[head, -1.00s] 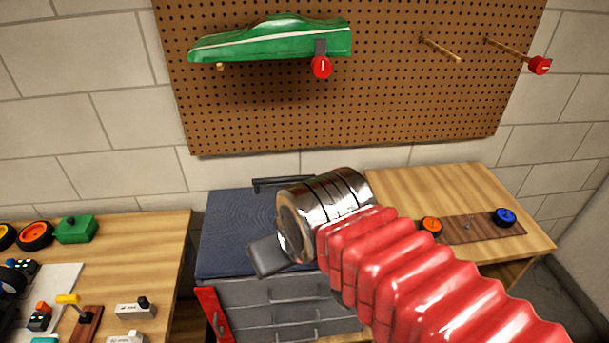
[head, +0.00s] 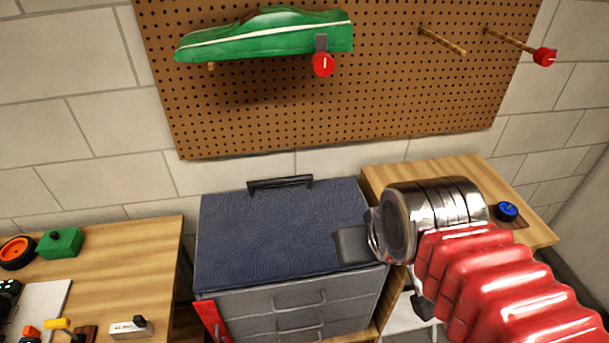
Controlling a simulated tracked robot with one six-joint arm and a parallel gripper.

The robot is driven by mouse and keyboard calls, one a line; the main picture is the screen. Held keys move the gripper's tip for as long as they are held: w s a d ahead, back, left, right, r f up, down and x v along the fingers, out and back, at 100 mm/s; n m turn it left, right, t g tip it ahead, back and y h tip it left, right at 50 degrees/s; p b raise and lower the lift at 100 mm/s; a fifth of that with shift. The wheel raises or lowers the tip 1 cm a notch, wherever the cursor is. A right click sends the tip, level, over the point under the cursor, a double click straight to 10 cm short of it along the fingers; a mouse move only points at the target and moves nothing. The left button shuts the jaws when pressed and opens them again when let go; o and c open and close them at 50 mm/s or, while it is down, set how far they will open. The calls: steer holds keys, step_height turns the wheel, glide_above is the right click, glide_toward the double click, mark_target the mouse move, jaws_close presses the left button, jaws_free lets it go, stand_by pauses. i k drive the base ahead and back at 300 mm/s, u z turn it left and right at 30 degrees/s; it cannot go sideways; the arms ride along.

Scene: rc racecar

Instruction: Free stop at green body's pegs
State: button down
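The green car body (head: 265,36) rests on pegs on the brown pegboard at the upper left. A round red stop (head: 323,64) with a white mark sits at the body's right peg, below a small dark plate. The left peg (head: 211,66) shows only as a short end under the body. My gripper (head: 352,245) is at the end of my red-sleeved arm, in front of the blue-topped cabinet, well below and apart from the stop. Only a grey block-like finger part shows, so its opening cannot be told.
Two bare pegs (head: 443,40) stick out at the right of the pegboard (head: 400,100), one with another red stop (head: 545,57). A cabinet (head: 270,235) stands between the left table (head: 150,260) and the right table (head: 450,172). A green box (head: 60,243) lies left.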

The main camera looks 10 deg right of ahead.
mark_target(322, 63)
steer(key=z, duration=0.75)
steer(key=k, duration=0.8)
steer(key=u, duration=0.75)
steer(key=i, duration=1)
steer(key=u, duration=0.05)
